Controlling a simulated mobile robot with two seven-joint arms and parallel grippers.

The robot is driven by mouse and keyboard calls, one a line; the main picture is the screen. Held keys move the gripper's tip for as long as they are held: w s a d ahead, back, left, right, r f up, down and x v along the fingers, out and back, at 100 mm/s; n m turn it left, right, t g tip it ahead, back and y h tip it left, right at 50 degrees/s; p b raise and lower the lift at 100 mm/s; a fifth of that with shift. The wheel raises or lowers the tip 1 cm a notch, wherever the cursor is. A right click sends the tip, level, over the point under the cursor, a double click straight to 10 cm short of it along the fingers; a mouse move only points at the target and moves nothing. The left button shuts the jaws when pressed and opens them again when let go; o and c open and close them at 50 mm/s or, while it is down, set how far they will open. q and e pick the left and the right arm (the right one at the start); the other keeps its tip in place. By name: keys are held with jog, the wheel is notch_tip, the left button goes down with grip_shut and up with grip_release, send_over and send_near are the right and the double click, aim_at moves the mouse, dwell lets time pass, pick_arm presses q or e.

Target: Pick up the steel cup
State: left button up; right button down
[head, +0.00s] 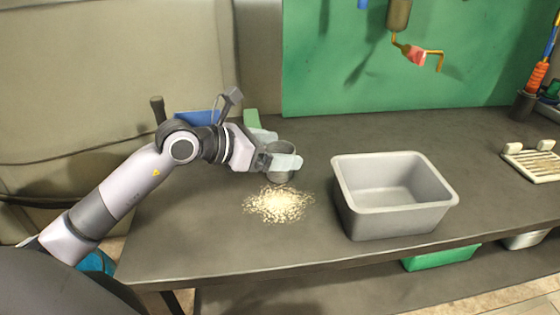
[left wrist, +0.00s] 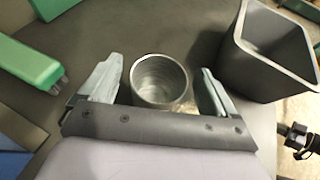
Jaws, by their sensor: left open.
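The steel cup (head: 281,148) is a grey metal cylinder standing upright on the dark worktop, partly hidden behind my left gripper in the head view. My left gripper (head: 277,149) reaches in from the left, with its pale fingers at the cup. In the left wrist view the cup (left wrist: 160,82) shows its open top and looks empty. It sits between the two spread fingers of my left gripper (left wrist: 156,84), nearer the left finger. A gap shows on the right side; I cannot tell whether the left finger touches it.
A pile of pale grains (head: 279,204) lies just in front of the cup. A grey bin (head: 396,226) stands to the right. A green block (left wrist: 27,62) and a blue item (head: 196,118) lie behind and beside the arm. A green panel (head: 330,60) rises at the back.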

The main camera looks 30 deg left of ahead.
pick_arm(q)
jog(key=shift+x, duration=1.4)
jog(key=c, duration=1.1)
jog(key=shift+r, duration=0.15)
